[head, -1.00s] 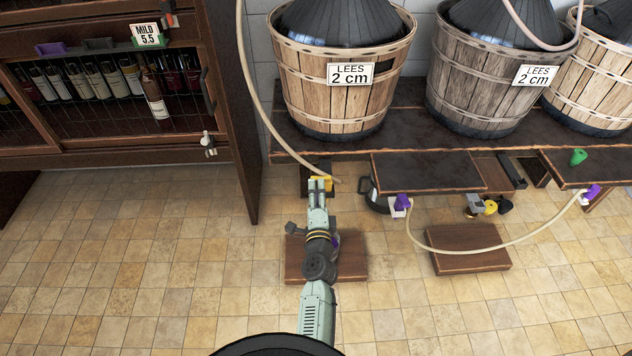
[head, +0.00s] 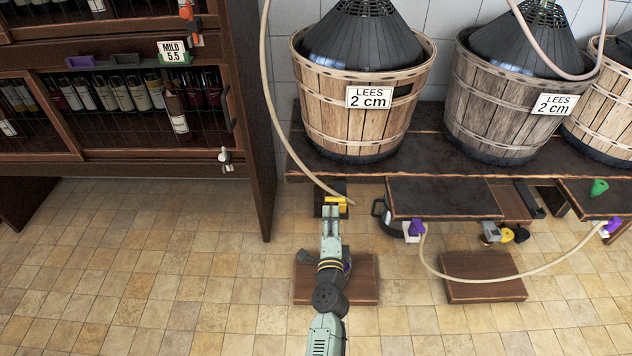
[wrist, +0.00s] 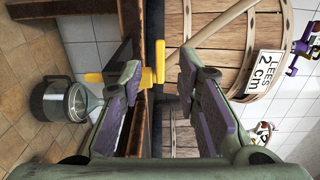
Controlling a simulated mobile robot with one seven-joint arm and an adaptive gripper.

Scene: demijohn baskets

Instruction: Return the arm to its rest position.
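My arm (head: 328,300) reaches forward from the bottom of the head view, low over the floor. My gripper (head: 331,210) is at its far end, just in front of a yellow-handled fitting (head: 337,201) below the bench's front edge. In the wrist view my gripper (wrist: 160,72) has its two fingers apart, with nothing held between them. The yellow fitting (wrist: 147,77) shows beyond the left fingertip, which partly covers it. Whether they touch I cannot tell.
Basketed demijohns (head: 362,105) stand on the dark bench (head: 440,147). A pale hose (head: 283,130) runs down to the yellow fitting. A bottle cabinet (head: 262,150) stands left. Wooden blocks (head: 485,290) lie on the floor (head: 170,270), which is clear at left. A metal-and-glass jug (wrist: 65,100) shows in the wrist view.

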